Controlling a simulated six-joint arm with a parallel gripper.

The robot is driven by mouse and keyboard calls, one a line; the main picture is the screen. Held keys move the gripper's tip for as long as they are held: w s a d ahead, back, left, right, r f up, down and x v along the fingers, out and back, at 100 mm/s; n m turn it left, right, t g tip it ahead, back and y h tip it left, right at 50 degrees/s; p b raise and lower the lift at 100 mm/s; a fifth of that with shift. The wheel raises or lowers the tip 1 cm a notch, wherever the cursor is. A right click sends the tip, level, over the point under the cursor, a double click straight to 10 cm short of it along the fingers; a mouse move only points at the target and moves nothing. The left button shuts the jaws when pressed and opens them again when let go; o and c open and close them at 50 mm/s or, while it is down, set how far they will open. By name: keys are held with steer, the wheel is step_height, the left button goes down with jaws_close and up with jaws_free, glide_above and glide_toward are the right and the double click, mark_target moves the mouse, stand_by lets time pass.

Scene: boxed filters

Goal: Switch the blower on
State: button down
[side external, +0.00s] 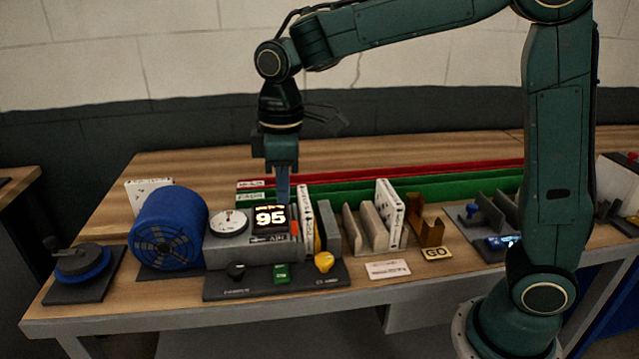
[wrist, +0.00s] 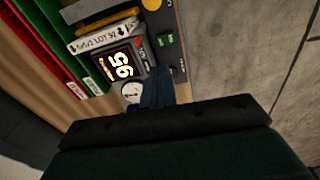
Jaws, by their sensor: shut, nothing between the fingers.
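The blower (side external: 168,230) is a blue drum with a dark fan grille, left of a grey control unit. The unit carries a round white gauge (side external: 229,222) and a lit display (side external: 270,218) reading 95. On its dark front base are a black knob (side external: 236,271), a green switch (side external: 282,273) and a yellow knob (side external: 324,262). My gripper (side external: 283,198) is shut and empty, pointing down close to the display; its exact height is unclear. In the wrist view, my gripper (wrist: 157,72) overlaps the unit near the gauge (wrist: 131,92), apart from the green switch (wrist: 165,40).
Right of the unit are upright boards, a white filter box (side external: 389,212), a brown holder (side external: 425,230) and a label marked GO (side external: 437,253). Red and green rails (side external: 430,188) run behind. A blue-ringed turntable (side external: 83,263) stands at far left. The bench behind the rails is clear.

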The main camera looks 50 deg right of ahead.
mark_target(279, 268)
steer(key=shift+w+a+f+n, duration=0.3)
steer(key=shift+w+a+f, duration=0.25)
steer(key=shift+w+f, duration=0.15)
step_height(279, 268, down, 14)
steer(key=shift+r, duration=0.1)
stand_by(0.8)
steer(key=shift+d+f+g, duration=0.1)
steer(key=shift+f+g, duration=0.2)
stand_by(0.4)
